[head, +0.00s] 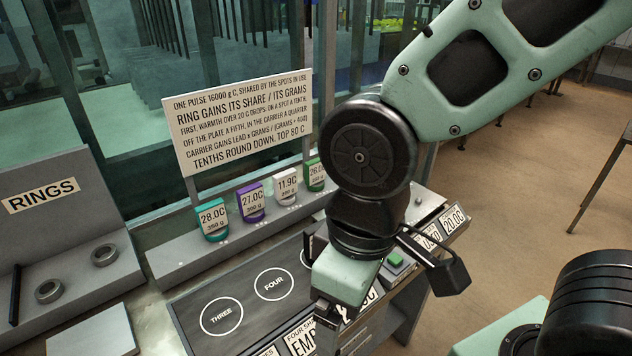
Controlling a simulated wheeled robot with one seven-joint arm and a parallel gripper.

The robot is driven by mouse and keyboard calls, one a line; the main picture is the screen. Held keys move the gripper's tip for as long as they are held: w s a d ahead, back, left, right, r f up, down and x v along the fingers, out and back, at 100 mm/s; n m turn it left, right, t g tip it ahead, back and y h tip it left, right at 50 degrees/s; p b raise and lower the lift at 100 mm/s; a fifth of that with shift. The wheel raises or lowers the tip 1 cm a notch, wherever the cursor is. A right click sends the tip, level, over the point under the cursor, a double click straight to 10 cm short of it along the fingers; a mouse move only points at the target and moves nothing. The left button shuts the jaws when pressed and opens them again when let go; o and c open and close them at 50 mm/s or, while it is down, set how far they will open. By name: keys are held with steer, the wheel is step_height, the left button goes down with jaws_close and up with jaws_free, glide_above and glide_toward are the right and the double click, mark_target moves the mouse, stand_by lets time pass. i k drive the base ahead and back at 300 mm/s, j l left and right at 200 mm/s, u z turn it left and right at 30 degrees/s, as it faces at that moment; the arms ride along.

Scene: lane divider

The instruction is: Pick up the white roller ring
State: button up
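No clearly white ring shows. Two grey rings lie on the grey rack marked RINGS at the left, a farther ring (105,255) and a nearer ring (49,291). A white tag reading 11.9C (286,186) stands on the ledge behind the dark plate. My arm hides part of the plate.
The dark plate (247,314) has circles marked THREE and FOUR, both bare. Teal (213,220), purple (251,202) and green (315,175) tags stand on the ledge. A lettered sign (240,120) rises behind. A green button (395,259) is right of my gripper.

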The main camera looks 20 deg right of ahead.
mark_target(286, 183)
steer(key=i+j+u, duration=0.15)
steer(key=u, duration=0.2)
steer(key=i+j+u, duration=0.1)
steer(key=i+u, duration=0.25)
steer(key=k, duration=0.1)
